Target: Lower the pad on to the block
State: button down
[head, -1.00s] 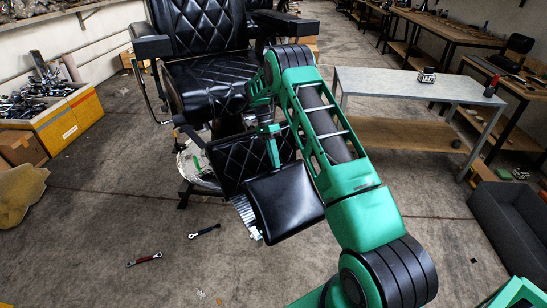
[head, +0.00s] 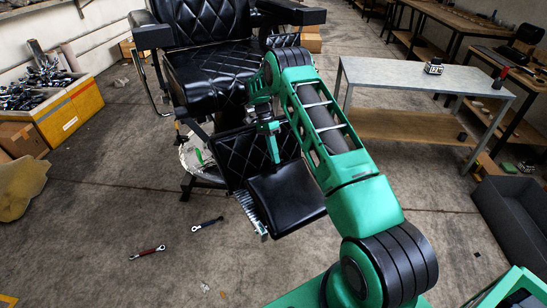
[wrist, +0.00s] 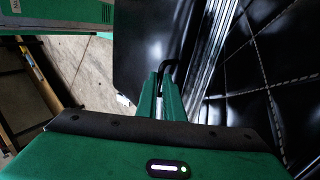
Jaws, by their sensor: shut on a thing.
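The black pad (head: 290,200) hangs tilted at the front of the barber chair's footrest, below the quilted black panel (head: 252,152). In the wrist view the smooth black pad (wrist: 140,40) is left of the fingers, beside the ribbed metal strip (wrist: 208,55). My gripper (head: 274,160) is at the pad's upper edge. In the wrist view its green fingers (wrist: 166,88) are shut on a thin black bar or handle (wrist: 169,65); their exact contact is partly hidden. I cannot make out a block under the pad.
The chair seat (head: 212,72) is above and behind the pad. Two wrenches lie on the floor, one dark (head: 207,223) and one reddish (head: 147,252). A grey-topped table (head: 400,80) stands at the right, a yellow crate (head: 72,112) at the left. The floor in front is mostly clear.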

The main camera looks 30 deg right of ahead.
jog(key=c, duration=2.2)
grip_release()
jog(key=shift+w+d+r, duration=0.1)
jog(key=shift+d, duration=0.1)
jog(key=shift+a, duration=0.1)
jog(key=v, duration=1)
jog(key=shift+w+r, duration=0.25)
jog(key=shift+r, duration=0.05)
